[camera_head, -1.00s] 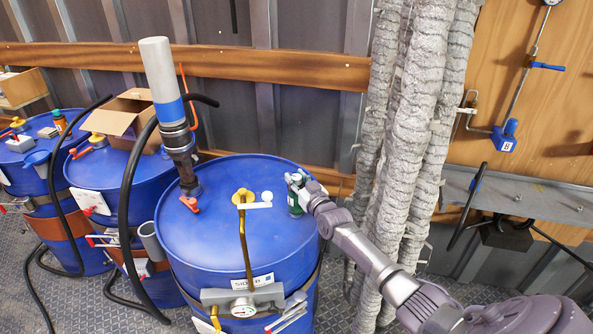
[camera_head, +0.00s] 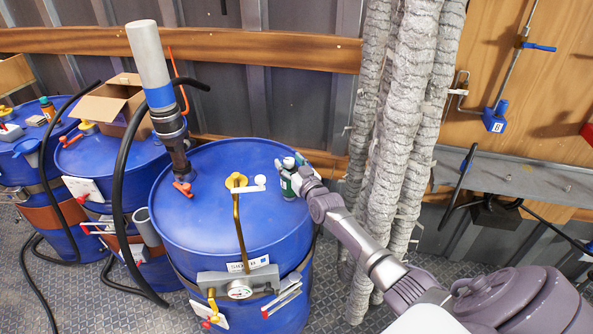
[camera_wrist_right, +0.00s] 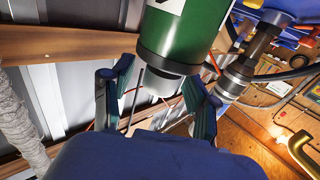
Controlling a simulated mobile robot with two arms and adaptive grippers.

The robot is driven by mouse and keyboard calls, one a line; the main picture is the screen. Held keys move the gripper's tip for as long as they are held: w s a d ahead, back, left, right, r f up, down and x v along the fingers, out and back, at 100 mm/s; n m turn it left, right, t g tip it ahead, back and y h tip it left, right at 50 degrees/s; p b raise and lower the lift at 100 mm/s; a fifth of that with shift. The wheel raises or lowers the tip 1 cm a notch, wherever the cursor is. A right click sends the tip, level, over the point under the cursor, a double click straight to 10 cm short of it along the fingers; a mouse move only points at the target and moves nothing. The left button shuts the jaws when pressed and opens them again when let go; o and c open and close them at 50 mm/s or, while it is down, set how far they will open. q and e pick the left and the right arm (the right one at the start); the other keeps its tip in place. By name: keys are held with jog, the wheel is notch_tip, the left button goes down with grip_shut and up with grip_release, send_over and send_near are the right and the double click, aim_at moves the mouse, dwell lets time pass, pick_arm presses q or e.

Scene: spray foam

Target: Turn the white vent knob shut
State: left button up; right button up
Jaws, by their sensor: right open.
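A green cylinder (camera_head: 290,191) stands near the right rear edge of the blue drum (camera_head: 215,225). A small whitish knob (camera_head: 289,162) shows on its top. In the right wrist view, the green cylinder (camera_wrist_right: 178,30) has a dark collar, and the pale knob (camera_wrist_right: 160,82) sticks out of it. My right gripper (camera_wrist_right: 155,98) is open, with its fingers spread either side of the knob and no clear contact. It also shows in the head view (camera_head: 295,172), partly covering the cylinder. My left gripper is not in view.
Grey wrapped hoses (camera_head: 400,130) hang right of the drum, close to my arm.

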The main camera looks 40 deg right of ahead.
jog(key=s+a, duration=0.1)
jog(key=s, duration=1)
jog(key=shift+s+a, duration=0.2)
jog(key=shift+a, duration=0.05)
